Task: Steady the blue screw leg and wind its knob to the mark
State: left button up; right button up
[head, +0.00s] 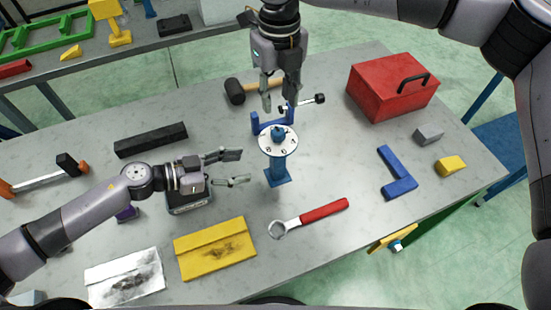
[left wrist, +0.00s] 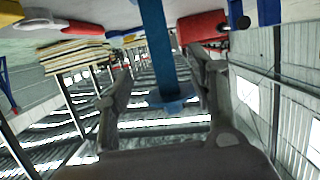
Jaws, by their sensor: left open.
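The blue screw leg (head: 278,170) stands upright on the bench, with a white marked dial (head: 266,147) and a small blue knob (head: 278,132) on top. My left gripper (head: 240,168) is open, to the left of the leg and apart from it, its fingers pointing toward the post. In the left wrist view the blue post (left wrist: 158,45) appears upside down, in line with the gap between my open fingers (left wrist: 160,85). My right gripper (head: 281,102) hangs above and behind the knob, fingers apart, with nothing seen held between them.
A blue bracket (head: 256,124) and a black-ended rod (head: 319,99) are close behind the leg. A red wrench (head: 325,210) lies in front.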

aim_at(272, 161)
pick_arm(q)
jog(key=x, duration=1.1)
jog(key=shift+d+f, duration=0.1)
jog(key=shift+d, duration=0.2)
jog(key=shift+c, duration=0.4)
grip_shut()
pick_arm(e)
jog(key=shift+o, duration=0.4)
